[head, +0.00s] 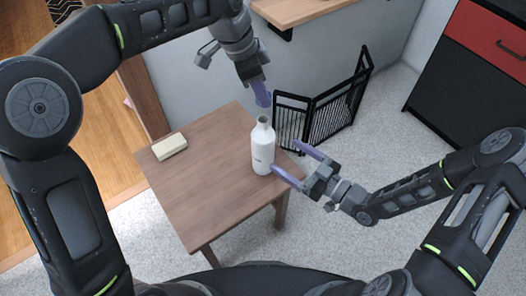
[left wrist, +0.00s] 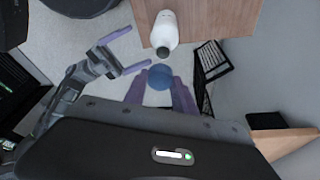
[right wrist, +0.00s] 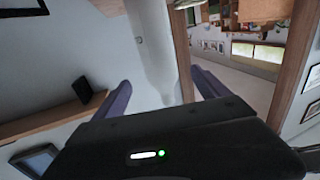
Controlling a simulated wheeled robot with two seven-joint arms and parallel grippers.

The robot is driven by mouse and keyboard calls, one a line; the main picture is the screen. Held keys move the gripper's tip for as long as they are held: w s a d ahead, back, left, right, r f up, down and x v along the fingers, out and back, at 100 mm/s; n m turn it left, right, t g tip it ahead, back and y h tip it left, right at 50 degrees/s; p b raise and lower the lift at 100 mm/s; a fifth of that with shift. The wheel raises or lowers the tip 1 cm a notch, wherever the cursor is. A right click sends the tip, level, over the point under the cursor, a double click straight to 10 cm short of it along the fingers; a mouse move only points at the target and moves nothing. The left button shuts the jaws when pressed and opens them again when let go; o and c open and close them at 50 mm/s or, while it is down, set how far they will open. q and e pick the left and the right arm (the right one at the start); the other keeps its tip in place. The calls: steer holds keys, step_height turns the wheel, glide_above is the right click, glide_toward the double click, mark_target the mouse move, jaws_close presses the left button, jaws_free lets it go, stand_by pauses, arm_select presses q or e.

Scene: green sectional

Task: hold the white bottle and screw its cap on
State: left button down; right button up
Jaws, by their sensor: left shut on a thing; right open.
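The white bottle (head: 262,150) stands upright on the small wooden table, near its right edge, with its neck uncovered. My left gripper (head: 262,97) is above the bottle, shut on the blue cap (left wrist: 160,77). The cap sits between the purple fingers in the left wrist view and is apart from the bottle neck (left wrist: 163,50). My right gripper (head: 285,155) is open at the bottle's right side, fingers pointing towards it. In the right wrist view the pale bottle (right wrist: 152,50) shows between the spread fingers; I cannot tell whether a finger touches it.
A cream block (head: 169,146) lies at the left of the wooden table (head: 205,185). A black metal gate (head: 335,108) stands on the floor behind the table. A wooden shelf (head: 305,9) is on the wall, and a red and black cabinet (head: 490,45) is at the right.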

mark_target(272, 146)
steer(key=x, duration=0.9)
jaws_close()
stand_by(0.8)
